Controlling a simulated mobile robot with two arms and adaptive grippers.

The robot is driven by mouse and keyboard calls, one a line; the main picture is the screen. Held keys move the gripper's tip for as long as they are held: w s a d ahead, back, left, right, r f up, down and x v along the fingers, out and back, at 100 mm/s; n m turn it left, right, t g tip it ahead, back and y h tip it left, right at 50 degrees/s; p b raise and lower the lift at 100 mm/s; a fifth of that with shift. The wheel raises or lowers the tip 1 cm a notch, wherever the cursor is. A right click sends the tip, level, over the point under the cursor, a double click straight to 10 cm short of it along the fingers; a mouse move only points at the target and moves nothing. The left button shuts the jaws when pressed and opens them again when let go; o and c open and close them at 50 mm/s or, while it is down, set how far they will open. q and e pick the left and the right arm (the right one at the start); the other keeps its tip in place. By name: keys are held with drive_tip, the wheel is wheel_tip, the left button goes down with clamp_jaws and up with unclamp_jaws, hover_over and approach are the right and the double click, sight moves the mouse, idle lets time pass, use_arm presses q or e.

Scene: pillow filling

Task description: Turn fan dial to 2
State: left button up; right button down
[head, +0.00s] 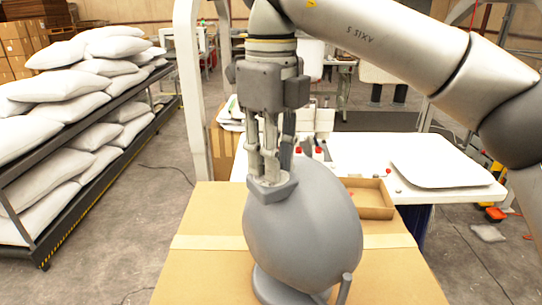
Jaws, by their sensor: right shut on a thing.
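A grey, rounded, egg-shaped body, which looks like the fan (303,240), stands on a cardboard box in the lower middle of the head view. It has a round grey base and a short grey post (345,286) at the lower right. My right gripper (270,178) points down from above and is shut on a grey wedge-shaped piece (274,188) at the fan's upper left. I cannot tell whether this piece is the dial. No numbers or dial marks are readable. My left gripper is not in view.
The cardboard box (205,265) has bare top around the fan. Behind it is a white table (365,150) with a shallow cardboard tray (374,211) and a white panel (445,160). A rack of white pillows (90,110) stands at the left.

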drive_tip(key=shift+f, duration=0.1)
idle(0.3)
drive_tip(key=c, duration=1.2)
unclamp_jaws()
wheel_tip(320, 180, up, 12)
